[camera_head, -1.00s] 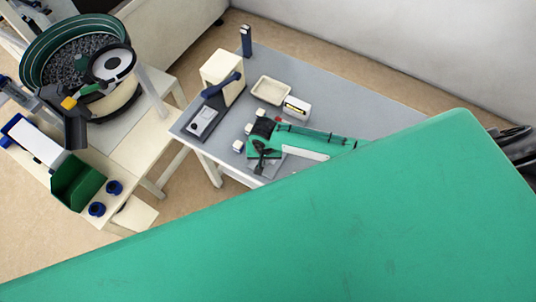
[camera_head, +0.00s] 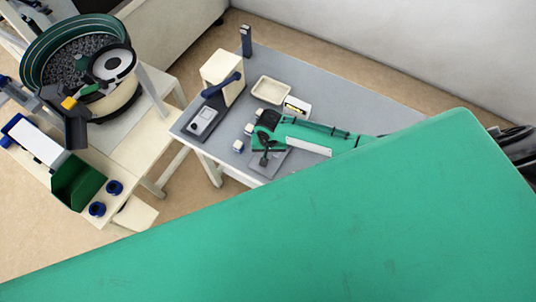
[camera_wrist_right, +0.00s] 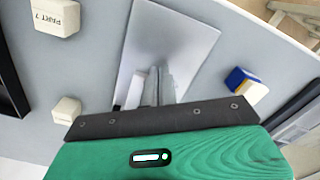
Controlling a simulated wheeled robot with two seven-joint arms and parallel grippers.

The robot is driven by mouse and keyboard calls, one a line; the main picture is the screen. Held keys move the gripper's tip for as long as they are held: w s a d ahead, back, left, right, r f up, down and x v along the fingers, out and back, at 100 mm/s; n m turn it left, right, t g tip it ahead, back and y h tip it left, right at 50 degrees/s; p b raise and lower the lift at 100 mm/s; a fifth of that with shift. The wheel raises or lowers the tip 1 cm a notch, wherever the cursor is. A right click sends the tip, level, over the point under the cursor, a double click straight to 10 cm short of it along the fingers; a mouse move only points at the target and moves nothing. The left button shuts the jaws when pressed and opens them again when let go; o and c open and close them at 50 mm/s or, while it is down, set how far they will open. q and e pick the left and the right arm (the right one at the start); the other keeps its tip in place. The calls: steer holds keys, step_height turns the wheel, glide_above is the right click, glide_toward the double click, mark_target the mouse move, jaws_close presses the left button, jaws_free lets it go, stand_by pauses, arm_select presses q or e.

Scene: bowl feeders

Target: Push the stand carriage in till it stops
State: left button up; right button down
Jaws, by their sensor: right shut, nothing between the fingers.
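My right gripper (camera_head: 264,161) points down over a flat grey metal plate (camera_head: 281,164) near the front edge of the grey table. Its fingers are shut and empty. In the right wrist view the closed fingers (camera_wrist_right: 154,86) show against the bright plate (camera_wrist_right: 185,38); I cannot tell whether they touch it. A cream stand (camera_head: 222,75) with a dark blue arm stands left of the gripper, apart from it. I cannot tell which part is the stand carriage. My left gripper is out of view.
Small pale blocks lie around the gripper, one with a blue side (camera_wrist_right: 243,83). A grey control box (camera_head: 203,122), a cream tray (camera_head: 271,90) and a white labelled box (camera_head: 297,106) share the table. A large green surface hides the lower right. The bowl feeder (camera_head: 80,65) is left.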

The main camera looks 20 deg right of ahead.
steer(key=shift+w+d, duration=0.65)
steer(key=shift+d, duration=0.2)
steer(key=shift+s+a, duration=0.1)
stand_by(0.6)
steer(key=shift+s+a+p, duration=0.55)
steer(key=shift+a+p, duration=0.2)
step_height(320, 180, up, 6)
steer(key=p, duration=0.6)
step_height(320, 180, up, 3)
steer(key=shift+p, duration=0.8)
